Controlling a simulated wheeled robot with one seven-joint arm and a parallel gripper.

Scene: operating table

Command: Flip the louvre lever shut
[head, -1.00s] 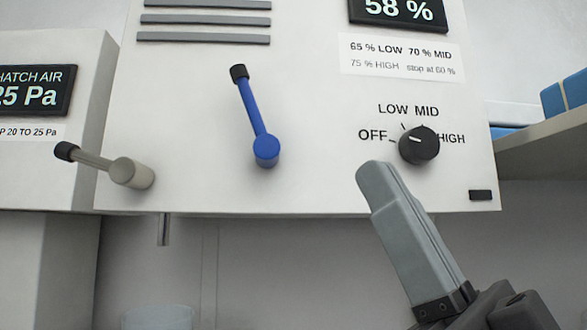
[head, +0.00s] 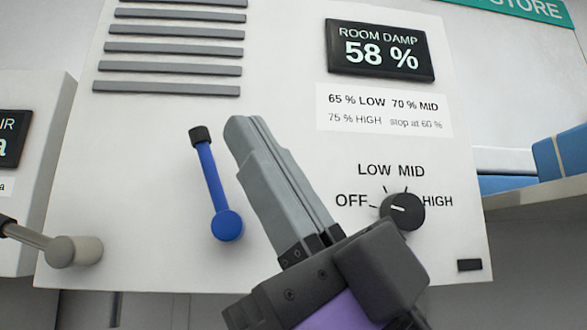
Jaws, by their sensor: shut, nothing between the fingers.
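A blue lever (head: 212,182) with a black tip is on the white panel below a set of grey louvre slats (head: 172,69). It points up and leans slightly left from its round pivot. A second, grey lever (head: 30,236) with a dark grip is at the panel's lower left and points left. No label shows which one is the louvre lever. My gripper (head: 243,124) is shut and empty. Its fingertips are just right of the blue lever's black tip, with a visible gap in the picture. Depth between them is hard to tell.
A black dial (head: 402,211) marked OFF, LOW, MID and HIGH is right of my gripper, its pointer toward OFF. A display (head: 380,50) reads ROOM DAMP 58 %. A shelf with blue boxes (head: 560,160) is at the right.

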